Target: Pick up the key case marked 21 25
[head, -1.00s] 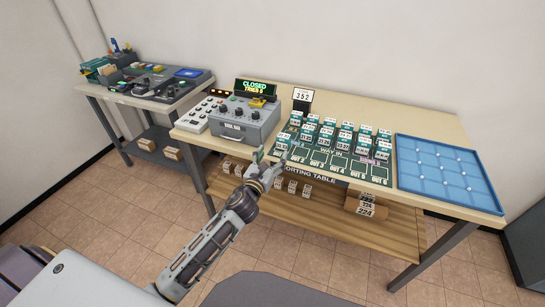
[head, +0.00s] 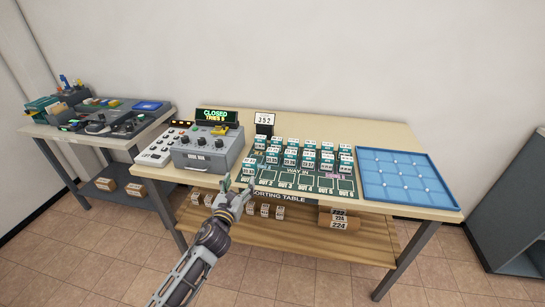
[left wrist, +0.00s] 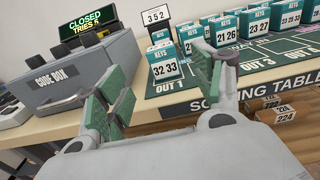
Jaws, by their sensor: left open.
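The key cases are small white boxes with teal tops marked KEYS, in rows on the green sorting mat (head: 318,184). In the left wrist view, one case (left wrist: 226,37) in the row behind seems to read 21 25, but its digits are small. A case marked 32 33 (left wrist: 165,70) stands alone nearer me, by OUT 1. One marked 23 27 (left wrist: 258,27) stands right of the 21 25 one. My left gripper (head: 236,190) is open and empty at the table's front edge, apart from the cases; its green-padded fingers frame the left wrist view. My right gripper is not in view.
The grey code box (head: 208,152), with a CLOSED display (head: 217,116), stands left of the mat. A number stand reading 352 (head: 264,120) is behind the cases. A blue tray (head: 395,203) lies at right. The shelf below holds small boxes and parcels.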

